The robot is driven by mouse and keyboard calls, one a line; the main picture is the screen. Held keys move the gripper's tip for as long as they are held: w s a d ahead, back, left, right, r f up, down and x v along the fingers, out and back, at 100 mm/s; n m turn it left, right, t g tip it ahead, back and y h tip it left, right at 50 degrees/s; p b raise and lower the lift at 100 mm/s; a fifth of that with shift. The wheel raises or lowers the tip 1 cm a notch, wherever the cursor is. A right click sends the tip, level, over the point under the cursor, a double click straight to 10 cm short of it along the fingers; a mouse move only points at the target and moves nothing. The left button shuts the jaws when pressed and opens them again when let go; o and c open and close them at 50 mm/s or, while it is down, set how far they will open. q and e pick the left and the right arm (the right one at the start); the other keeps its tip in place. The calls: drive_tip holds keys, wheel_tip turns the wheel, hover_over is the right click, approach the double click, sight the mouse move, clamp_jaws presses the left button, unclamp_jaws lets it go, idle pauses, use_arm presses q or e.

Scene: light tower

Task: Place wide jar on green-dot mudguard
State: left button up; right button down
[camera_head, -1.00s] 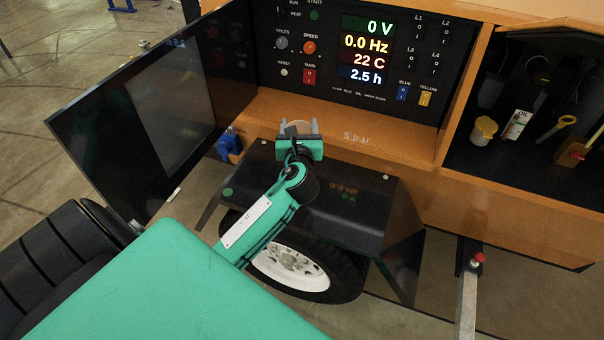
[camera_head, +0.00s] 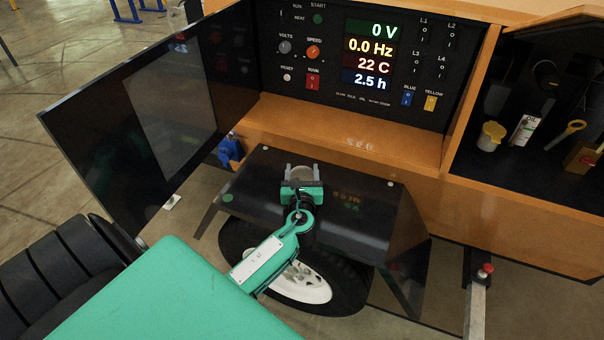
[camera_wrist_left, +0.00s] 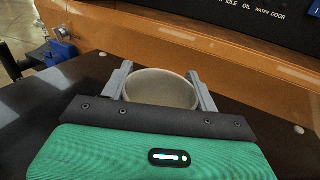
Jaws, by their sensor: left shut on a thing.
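The wide jar (camera_wrist_left: 160,88) is pale and round, its open mouth facing up between the two grey fingers in the left wrist view. My left gripper (camera_head: 302,172) is shut on it, one finger on each side. In the head view the jar (camera_head: 302,174) shows only as a small pale part between the fingers. The gripper and jar are over the black mudguard (camera_head: 258,188), near its back middle. A green dot (camera_head: 227,197) marks the mudguard's front left corner. The jar's base is hidden, so I cannot tell whether it touches the mudguard. My right gripper is not in view.
The orange cabinet (camera_head: 345,148) and its control panel rise behind the mudguard. An open dark door (camera_head: 95,140) stands at left. A shelf at right holds a yellow-lidded jar (camera_head: 491,136) and other items. The mudguard's surface is clear on both sides of the gripper.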

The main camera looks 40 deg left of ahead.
use_arm(q)
drive_tip(key=shift+f, duration=0.1)
drive_tip(key=o, duration=1)
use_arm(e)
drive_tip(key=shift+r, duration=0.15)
use_arm(q)
drive_tip(key=shift+s, duration=0.15)
drive_tip(key=v, duration=1.1)
drive_tip(key=shift+s+d, duration=0.3)
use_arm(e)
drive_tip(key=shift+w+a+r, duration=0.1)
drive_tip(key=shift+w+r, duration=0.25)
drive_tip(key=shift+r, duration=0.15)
